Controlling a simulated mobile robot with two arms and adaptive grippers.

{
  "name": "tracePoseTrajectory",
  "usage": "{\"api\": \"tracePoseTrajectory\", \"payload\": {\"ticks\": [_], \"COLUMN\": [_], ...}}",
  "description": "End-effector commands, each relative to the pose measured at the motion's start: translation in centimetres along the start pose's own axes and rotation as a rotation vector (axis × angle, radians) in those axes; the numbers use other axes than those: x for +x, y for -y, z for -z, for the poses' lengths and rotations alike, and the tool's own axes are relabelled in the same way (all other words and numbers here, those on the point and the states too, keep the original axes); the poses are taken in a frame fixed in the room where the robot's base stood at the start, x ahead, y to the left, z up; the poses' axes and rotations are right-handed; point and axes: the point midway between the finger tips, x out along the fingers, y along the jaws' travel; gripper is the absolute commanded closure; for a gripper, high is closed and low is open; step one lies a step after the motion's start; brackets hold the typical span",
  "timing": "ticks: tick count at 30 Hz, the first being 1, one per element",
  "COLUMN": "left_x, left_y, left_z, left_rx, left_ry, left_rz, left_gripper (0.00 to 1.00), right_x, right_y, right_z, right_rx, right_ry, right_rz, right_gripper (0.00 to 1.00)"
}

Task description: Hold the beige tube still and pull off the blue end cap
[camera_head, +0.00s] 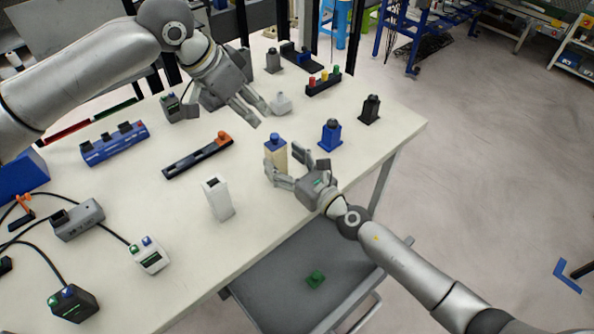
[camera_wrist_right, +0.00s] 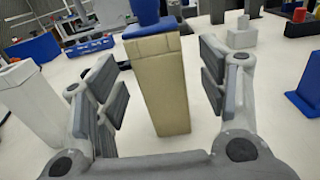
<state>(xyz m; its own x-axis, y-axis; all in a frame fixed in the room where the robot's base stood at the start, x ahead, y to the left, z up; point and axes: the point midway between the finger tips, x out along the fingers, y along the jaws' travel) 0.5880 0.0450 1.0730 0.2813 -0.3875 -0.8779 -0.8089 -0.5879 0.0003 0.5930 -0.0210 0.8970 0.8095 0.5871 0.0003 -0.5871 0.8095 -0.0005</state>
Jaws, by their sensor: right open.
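The beige tube (camera_wrist_right: 160,85) stands upright on the table, with the blue end cap (camera_wrist_right: 147,14) on its top. In the head view the blue cap (camera_head: 274,139) shows above the tube (camera_head: 276,155), whose lower part is hidden by my right gripper. My right gripper (camera_head: 286,166) is open, with its fingers on either side of the tube; the wrist view shows gaps between the pads and the tube. My left gripper (camera_head: 262,116) is in the air above the table, up and left of the cap, with its fingers apart and nothing between them.
A white block (camera_head: 217,198) stands left of the tube and a blue piece (camera_head: 330,135) stands to its right. A black rail with an orange end (camera_head: 198,156) lies to the left. Grey and white boxes with cables are at the lower left. The table (camera_head: 180,225) ends just right of my right gripper.

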Motion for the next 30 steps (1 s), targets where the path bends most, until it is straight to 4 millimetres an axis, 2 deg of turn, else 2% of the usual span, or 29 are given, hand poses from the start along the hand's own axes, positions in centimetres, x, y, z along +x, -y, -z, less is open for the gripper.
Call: {"api": "tracePoseTrajectory", "payload": {"ticks": [1, 9, 21, 30], "left_x": [0.0, 0.0, 0.0, 0.0], "left_y": [0.0, 0.0, 0.0, 0.0], "left_z": [0.0, 0.0, 0.0, 0.0], "left_rx": [0.000, 0.000, 0.000, 0.000], "left_ry": [0.000, 0.000, 0.000, 0.000], "left_rz": [0.000, 0.000, 0.000, 0.000], "left_gripper": [0.64, 0.64, 0.64, 0.64], "right_x": [1.0, 3.0, 3.4, 3.4], "right_y": [-0.1, 0.0, 0.0, 0.0], "right_z": [-0.1, 0.0, 0.0, 0.0], "right_rx": [0.003, 0.001, 0.001, 0.001], "right_ry": [0.002, 0.000, -0.001, -0.001], "right_rz": [-0.001, 0.000, -0.001, -0.001], "right_gripper": [0.34, 0.34, 0.34, 0.71]}}
